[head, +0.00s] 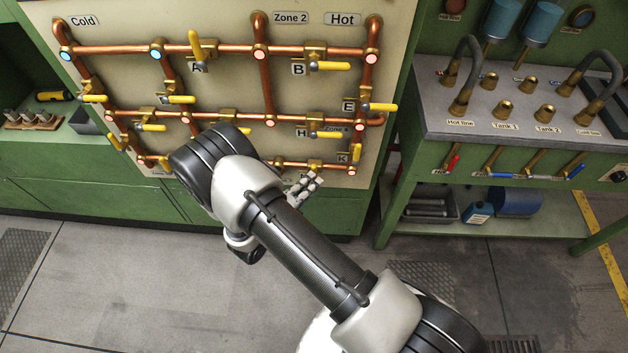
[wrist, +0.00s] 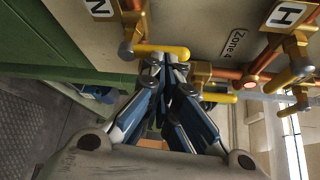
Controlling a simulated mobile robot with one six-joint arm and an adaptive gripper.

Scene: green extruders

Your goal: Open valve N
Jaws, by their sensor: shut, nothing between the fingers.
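Valve N shows in the wrist view as a brass body below the N label (wrist: 101,8), with a yellow handle (wrist: 162,50) pointing right from its grey nut. My gripper (wrist: 168,72) is shut and empty. Its fingertips are right at the yellow handle in that view; I cannot tell whether they touch it. In the head view my gripper (head: 305,186) is low in front of the pipe panel, near its bottom edge. I cannot make out valve N there; my arm covers part of the lower pipes.
Another yellow handle (wrist: 219,98) lies just right of my fingers in the wrist view, with the Zone 4 label (wrist: 236,43) and valve H (wrist: 290,75) beyond. In the head view, a sink bench (head: 520,125) stands at the right. The floor (head: 130,275) at front left is clear.

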